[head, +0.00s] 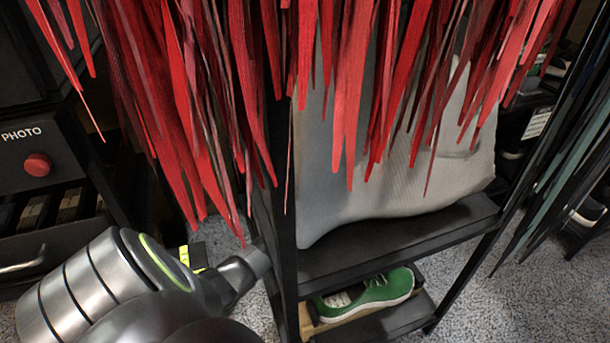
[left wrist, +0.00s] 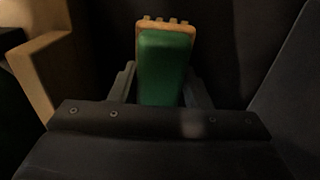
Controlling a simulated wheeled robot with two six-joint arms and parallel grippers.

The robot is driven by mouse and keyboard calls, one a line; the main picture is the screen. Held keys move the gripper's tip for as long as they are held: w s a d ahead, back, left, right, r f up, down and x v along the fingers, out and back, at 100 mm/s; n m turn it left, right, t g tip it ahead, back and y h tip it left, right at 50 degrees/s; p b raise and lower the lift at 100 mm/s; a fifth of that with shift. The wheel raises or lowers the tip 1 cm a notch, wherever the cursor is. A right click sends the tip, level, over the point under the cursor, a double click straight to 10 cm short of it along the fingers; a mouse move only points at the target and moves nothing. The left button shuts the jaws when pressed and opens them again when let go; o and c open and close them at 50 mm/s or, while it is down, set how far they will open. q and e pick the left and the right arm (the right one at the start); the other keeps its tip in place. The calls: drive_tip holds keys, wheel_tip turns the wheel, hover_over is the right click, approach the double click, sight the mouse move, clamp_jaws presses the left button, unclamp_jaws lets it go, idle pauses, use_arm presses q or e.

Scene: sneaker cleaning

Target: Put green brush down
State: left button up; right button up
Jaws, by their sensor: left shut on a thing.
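The green brush (left wrist: 163,70) has a green back and a tan wooden edge at its far end. It sits between the two fingers of my left gripper (left wrist: 160,88), which is shut on it. In the head view my left arm comes in from the lower left, and its gripper end (head: 250,267) reaches the black shelf post. The fingertips and the brush are hidden there. Whether the brush touches anything is too dark to tell. My right gripper is in neither view.
A black shelf rack (head: 400,235) holds a large pale grey item (head: 400,190) and, lower, a green sneaker (head: 370,292). Red hanging strips (head: 345,90) cover the upper view. A tan wooden edge (left wrist: 42,75) stands left of the gripper. Grey carpet (head: 530,305) is free at the lower right.

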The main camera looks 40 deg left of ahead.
use_arm(q)
drive_tip(key=shift+f, duration=0.15)
drive_tip(key=o, duration=1.3)
drive_tip(key=shift+f, duration=0.1)
